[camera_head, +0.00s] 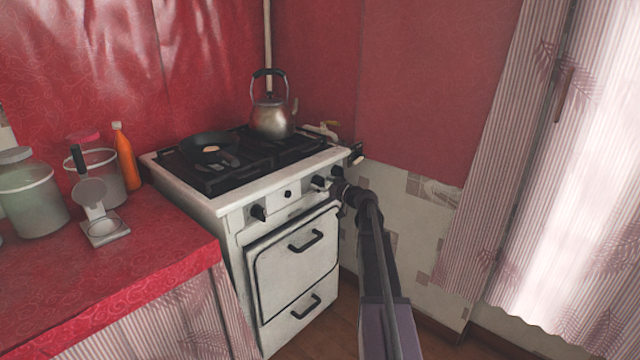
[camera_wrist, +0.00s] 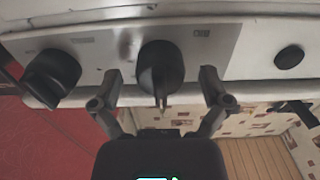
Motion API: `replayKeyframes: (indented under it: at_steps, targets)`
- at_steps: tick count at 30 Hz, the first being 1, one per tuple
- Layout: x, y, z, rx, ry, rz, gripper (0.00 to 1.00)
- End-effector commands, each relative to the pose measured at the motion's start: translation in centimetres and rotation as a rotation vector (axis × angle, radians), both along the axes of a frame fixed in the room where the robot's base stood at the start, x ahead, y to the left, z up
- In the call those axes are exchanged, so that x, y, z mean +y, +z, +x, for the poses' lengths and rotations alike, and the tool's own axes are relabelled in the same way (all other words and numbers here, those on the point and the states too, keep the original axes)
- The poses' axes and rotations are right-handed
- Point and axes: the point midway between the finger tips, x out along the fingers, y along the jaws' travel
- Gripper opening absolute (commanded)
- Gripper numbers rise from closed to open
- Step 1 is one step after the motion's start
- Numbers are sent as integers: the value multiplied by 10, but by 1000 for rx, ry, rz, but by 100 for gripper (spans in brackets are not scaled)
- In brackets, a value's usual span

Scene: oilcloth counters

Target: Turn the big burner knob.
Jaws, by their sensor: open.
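The white stove (camera_head: 232,202) has a row of black knobs along its front panel. In the wrist view a black knob (camera_wrist: 160,66) with a protruding grip ridge sits between my gripper's fingers (camera_wrist: 161,76). The fingers are spread, with a visible gap on each side of the knob. I cannot tell from the pictures whether this is the big burner knob. Another similar knob (camera_wrist: 50,77) is to the left and a smaller round black one (camera_wrist: 289,58) to the right. In the head view my gripper (camera_head: 340,188) is at the right end of the panel, partly hidden by my arm.
A kettle (camera_head: 272,120) and a dark pan (camera_head: 208,148) stand on the stove top. Oven and drawer handles (camera_head: 306,241) project below the panel. A red-covered counter (camera_head: 150,262) with jars and an orange bottle (camera_head: 124,155) is at left. Curtains (camera_head: 505,150) hang at right.

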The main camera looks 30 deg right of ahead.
Motion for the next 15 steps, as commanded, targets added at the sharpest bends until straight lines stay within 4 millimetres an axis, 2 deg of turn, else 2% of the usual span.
replayKeyframes:
  at_steps: [13,15]
  targets:
    - [2,0,6,0,0,0,96]
    - [2,0,6,0,0,0,75]
